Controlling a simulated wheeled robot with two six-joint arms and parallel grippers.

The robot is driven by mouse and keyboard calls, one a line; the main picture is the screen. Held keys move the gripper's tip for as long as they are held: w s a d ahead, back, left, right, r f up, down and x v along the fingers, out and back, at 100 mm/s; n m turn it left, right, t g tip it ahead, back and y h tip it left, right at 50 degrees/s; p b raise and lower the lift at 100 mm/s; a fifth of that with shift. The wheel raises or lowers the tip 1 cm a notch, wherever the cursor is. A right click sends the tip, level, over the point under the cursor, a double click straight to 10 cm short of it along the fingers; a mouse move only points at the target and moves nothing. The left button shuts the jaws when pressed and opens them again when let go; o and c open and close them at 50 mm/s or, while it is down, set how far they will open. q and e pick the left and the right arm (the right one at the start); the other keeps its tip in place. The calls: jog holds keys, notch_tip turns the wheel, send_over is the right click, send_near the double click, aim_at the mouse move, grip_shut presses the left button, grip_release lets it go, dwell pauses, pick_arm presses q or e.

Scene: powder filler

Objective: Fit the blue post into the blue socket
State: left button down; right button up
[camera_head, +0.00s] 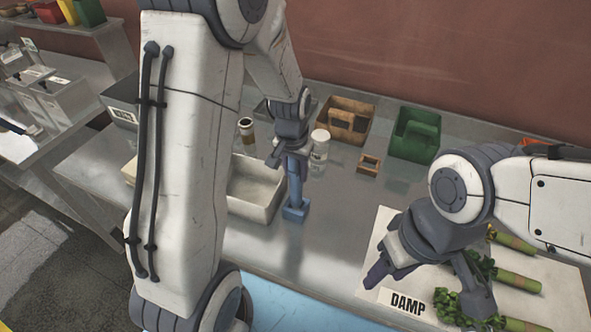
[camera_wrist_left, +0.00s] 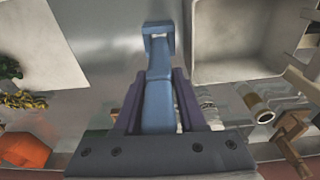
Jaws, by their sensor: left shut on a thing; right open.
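My left gripper (camera_head: 289,155) is shut on the upper part of the blue post (camera_head: 295,182), which stands about upright below it. The blue socket (camera_head: 295,211) is a small block on the metal table, just right of a pale bin. The post's lower end meets the socket in the head view; how deep it sits I cannot tell. In the left wrist view the post (camera_wrist_left: 158,103) lies between the fingers (camera_wrist_left: 158,78), and its far end overlaps the socket (camera_wrist_left: 158,32). My right gripper (camera_head: 430,288) is open and empty above the pale board.
The pale bin (camera_head: 252,207) is close beside the socket.

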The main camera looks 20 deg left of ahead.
aim_at(296, 183)
pick_arm(q)
jog(key=shift+f+b, duration=1.6)
jog(key=shift+f, duration=0.7)
jog(key=shift+c, duration=2)
grip_release()
